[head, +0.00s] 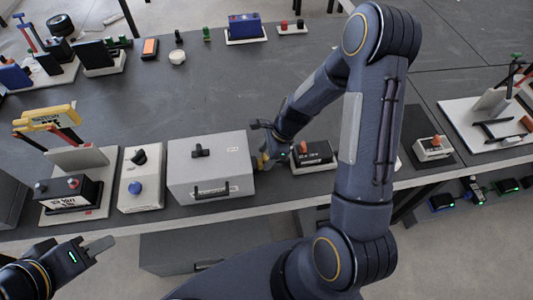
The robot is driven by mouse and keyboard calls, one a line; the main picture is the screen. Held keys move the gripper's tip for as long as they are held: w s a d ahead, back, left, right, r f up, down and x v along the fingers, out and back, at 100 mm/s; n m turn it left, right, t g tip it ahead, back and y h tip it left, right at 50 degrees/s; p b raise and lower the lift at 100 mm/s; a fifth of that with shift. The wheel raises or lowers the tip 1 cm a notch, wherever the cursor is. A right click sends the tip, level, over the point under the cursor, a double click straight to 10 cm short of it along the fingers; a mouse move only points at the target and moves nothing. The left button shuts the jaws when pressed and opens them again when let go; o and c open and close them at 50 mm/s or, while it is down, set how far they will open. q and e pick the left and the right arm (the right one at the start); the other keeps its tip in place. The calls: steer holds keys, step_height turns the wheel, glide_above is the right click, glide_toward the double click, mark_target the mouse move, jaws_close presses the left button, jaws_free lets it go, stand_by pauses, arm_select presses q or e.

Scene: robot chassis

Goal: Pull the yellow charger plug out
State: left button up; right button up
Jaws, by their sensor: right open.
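My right gripper (262,145) is low at the right side of a grey box (210,168), between it and a small black-and-white unit with an orange-red knob (317,153). It is open. A small yellow piece (263,160) shows right at this gripper; it may be the charger plug, but the hand partly hides it, and I cannot tell if it sits between the fingers. My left gripper (92,247) is at the lower left, in front of the table edge and away from the devices; its finger opening is unclear.
A white box with a blue knob (141,180) and a board with yellow and red handles (75,160) stand left. Another red-knobbed unit (432,148) is right. Several small items line the back. The table's middle is mostly clear.

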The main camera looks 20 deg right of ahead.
jaws_close()
steer(key=shift+s+d+b, duration=0.2)
steer(key=shift+s+d, duration=0.05)
steer(key=shift+d, duration=0.75)
steer(key=shift+s+d+b, duration=0.15)
steer(key=shift+s+d, duration=0.05)
steer(key=shift+d, duration=0.75)
jaws_free()
steer(key=v, duration=0.7)
steer(key=shift+d+r, duration=0.2)
steer(key=shift+r, duration=0.2)
